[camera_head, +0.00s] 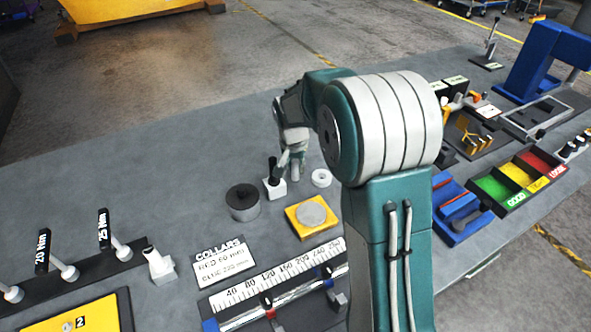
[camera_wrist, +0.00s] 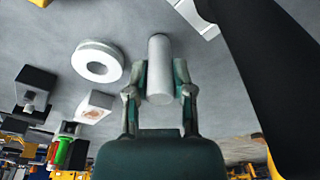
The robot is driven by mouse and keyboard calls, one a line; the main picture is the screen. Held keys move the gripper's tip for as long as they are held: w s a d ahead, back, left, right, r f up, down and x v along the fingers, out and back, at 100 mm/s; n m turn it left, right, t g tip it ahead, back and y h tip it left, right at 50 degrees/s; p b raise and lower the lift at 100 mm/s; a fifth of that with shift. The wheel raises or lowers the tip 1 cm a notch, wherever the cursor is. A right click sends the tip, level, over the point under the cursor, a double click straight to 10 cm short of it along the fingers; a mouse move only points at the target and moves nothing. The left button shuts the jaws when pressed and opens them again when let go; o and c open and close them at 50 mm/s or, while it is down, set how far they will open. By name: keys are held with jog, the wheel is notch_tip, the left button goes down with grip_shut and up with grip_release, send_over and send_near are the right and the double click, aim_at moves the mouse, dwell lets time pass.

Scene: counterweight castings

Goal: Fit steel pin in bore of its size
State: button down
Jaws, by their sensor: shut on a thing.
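My gripper (camera_wrist: 158,80) is shut on a plain light-grey steel pin (camera_wrist: 159,52), which stands between its two fingers in the wrist view. In the head view my gripper (camera_head: 291,165) is over the bench, close to a small white block with a dark upright peg (camera_head: 275,183); the pin cannot be made out there. A pale ring with a round central hole (camera_wrist: 98,62) lies beside the pin, to its left in the wrist view and apart from it. The ring also shows in the head view (camera_head: 321,178). I cannot tell whether its hole matches the pin.
A dark round casting (camera_head: 243,204) and a yellow plate with a grey disc (camera_head: 296,228) are nearby. A collar sign (camera_head: 221,263), a ruler fixture (camera_head: 275,285) and a rack of torque tools (camera_head: 85,270) stand in front. Colored bins (camera_head: 515,178) are right. The bench behind is clear.

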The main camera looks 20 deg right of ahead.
aim_at(296, 161)
jog(key=shift+r, duration=0.25)
jog(key=r, duration=0.3)
jog(key=shift+s+r, duration=0.2)
jog(key=shift+s, duration=0.05)
jog(key=s+r, duration=0.9)
jog(key=s, duration=0.4)
jog(key=shift+s+a, duration=0.25)
jog(key=shift+s, duration=0.05)
